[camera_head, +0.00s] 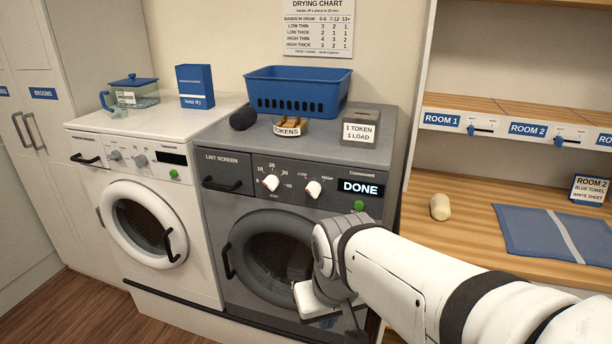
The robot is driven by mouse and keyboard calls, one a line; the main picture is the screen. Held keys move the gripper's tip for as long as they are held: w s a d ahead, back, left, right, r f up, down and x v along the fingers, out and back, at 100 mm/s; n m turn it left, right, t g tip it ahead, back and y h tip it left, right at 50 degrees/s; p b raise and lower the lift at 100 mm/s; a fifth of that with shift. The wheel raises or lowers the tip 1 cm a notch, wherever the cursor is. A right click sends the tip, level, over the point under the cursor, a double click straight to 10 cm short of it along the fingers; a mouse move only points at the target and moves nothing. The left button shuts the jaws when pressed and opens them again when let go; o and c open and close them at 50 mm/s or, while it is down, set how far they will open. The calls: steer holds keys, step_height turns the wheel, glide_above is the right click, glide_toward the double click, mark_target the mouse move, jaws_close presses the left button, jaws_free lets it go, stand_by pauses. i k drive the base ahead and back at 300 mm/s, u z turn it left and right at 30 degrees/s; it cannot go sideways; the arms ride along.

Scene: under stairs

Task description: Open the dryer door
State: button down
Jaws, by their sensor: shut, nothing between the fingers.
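The dryer (215,215) is the grey machine with a lint screen drawer (222,172), two white knobs and a display (360,188) reading DONE. Its round dark door (242,280) looks closed, with a black handle (228,260) on its left side. My arm reaches in from the lower right. My gripper (318,302) is in front of the door's lower right part, shut and empty, well to the right of the handle. My wrist and gripper hide the right part of the door, and the fingertips are hard to make out.
A white washer (200,270) stands at left, its door (140,225) closed. On the dryer top are a blue basket (298,88), a tokens tray (290,130), a token box (362,135) and a dark roll (243,118). A wooden counter (460,225) is at right.

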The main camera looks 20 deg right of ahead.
mark_target(258, 224)
steer(key=k, duration=0.65)
steer(key=u, duration=0.6)
steer(key=i, duration=1.7)
steer(key=z, duration=0.55)
